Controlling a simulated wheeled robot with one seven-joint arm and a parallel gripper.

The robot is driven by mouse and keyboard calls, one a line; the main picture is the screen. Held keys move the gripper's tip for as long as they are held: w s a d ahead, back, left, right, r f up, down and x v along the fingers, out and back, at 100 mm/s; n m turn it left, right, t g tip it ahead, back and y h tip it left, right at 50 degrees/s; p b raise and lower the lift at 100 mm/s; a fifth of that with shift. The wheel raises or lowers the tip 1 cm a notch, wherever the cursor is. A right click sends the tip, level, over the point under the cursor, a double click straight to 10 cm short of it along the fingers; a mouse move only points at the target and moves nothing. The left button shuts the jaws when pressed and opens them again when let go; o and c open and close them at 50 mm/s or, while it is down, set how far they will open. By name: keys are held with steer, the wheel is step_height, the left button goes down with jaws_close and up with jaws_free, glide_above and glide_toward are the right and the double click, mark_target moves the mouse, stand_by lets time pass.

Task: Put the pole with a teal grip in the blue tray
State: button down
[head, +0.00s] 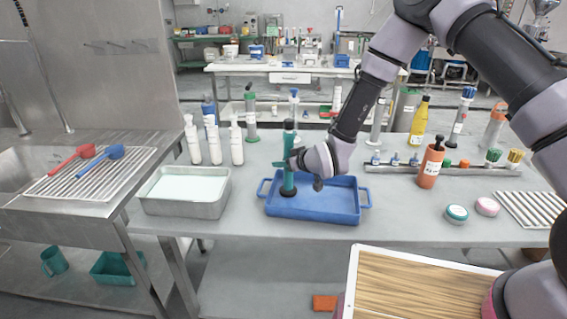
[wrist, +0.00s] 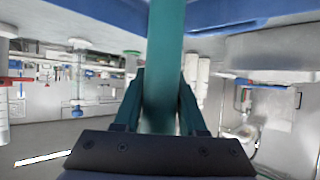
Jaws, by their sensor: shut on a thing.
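The pole with a teal grip (head: 288,150) stands upright over the left part of the blue tray (head: 318,209) in the head view. Its dark base is at the tray floor or just above it; I cannot tell if it touches. My gripper (head: 287,164) is shut on the pole at mid height, coming from the right. In the wrist view the teal pole (wrist: 165,65) runs between the two fingers of my gripper (wrist: 160,105). A blue edge of the tray (wrist: 235,14) shows at the top of that view.
White bottles (head: 214,145) and a metal pan (head: 186,191) stand left of the tray. A rack (head: 440,169) with small items, an orange container (head: 430,166) and round tins (head: 456,213) are to its right. A wooden-topped board (head: 415,290) is in front.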

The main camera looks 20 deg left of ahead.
steer(key=shift+c, duration=2.3)
jaws_free()
steer(key=shift+f, duration=0.15)
steer(key=shift+s+d+r, duration=0.15)
steer(key=shift+d+r, duration=0.05)
steer(key=shift+r, duration=0.1)
steer(key=v, duration=1.1)
steer(key=shift+d+r, duration=0.15)
steer(key=shift+d, duration=0.05)
